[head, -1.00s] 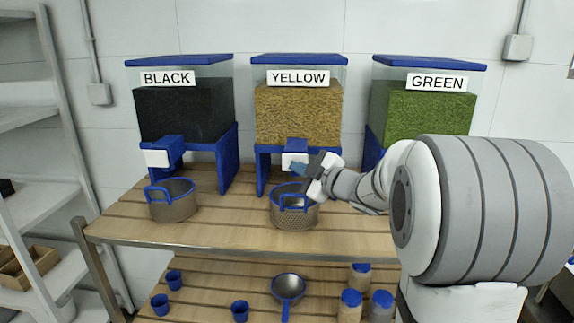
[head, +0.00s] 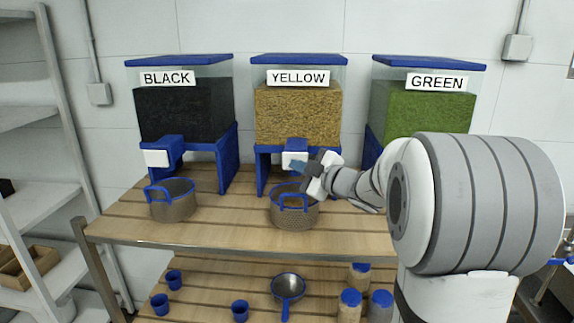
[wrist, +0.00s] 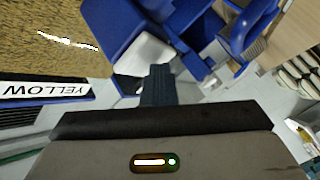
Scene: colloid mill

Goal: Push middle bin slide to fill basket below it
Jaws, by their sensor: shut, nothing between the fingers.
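The middle bin (head: 298,112), labelled YELLOW, holds tan grains and stands on blue legs. Its slide (head: 289,161) has a white front plate below a blue chute; the white plate also shows in the wrist view (wrist: 138,58). My gripper (head: 298,166) is shut and empty, with its fingertips at the right side of the slide's white plate. In the wrist view the dark fingers (wrist: 158,85) overlap the plate's edge; I cannot tell whether they touch. The mesh basket (head: 294,215) with a blue handle stands upright below the slide; no grains show in it.
The BLACK bin (head: 183,110) with its own basket (head: 173,207) is at left, and the GREEN bin (head: 428,108) at right behind my arm. The wooden shelf (head: 235,225) is clear between the baskets. Blue cups, a strainer (head: 288,287) and jars are on the lower shelf.

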